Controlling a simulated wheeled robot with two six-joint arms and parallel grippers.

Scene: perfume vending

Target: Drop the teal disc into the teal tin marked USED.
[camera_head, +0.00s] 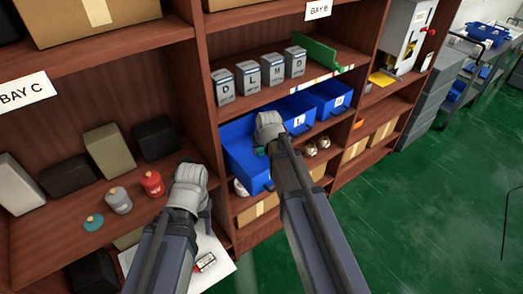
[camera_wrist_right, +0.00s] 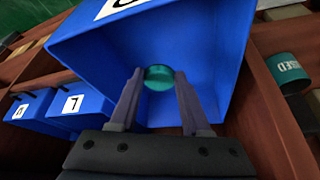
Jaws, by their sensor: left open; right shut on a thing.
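My right gripper (camera_head: 268,128) reaches in at the front of a blue bin (camera_head: 237,150) on the Bay B shelf. In the right wrist view its fingers (camera_wrist_right: 159,80) are shut on the teal disc (camera_wrist_right: 159,76), with the open bin behind it. A bit of teal, seemingly the disc (camera_head: 260,151), shows beside this gripper in the head view. The teal tin marked USED (camera_wrist_right: 289,70) stands at the right edge of the right wrist view, beyond a wooden divider. My left gripper (camera_head: 190,180) is open, by the Bay C shelf.
Two more blue bins (camera_head: 330,98) stand beside the first. Several boxes (camera_head: 260,73) line the shelf above. A red pot (camera_head: 152,183), a grey pot (camera_head: 118,200) and a teal knobbed piece (camera_head: 93,222) stand on the left shelf. The upright divider (camera_head: 203,95) separates the bays.

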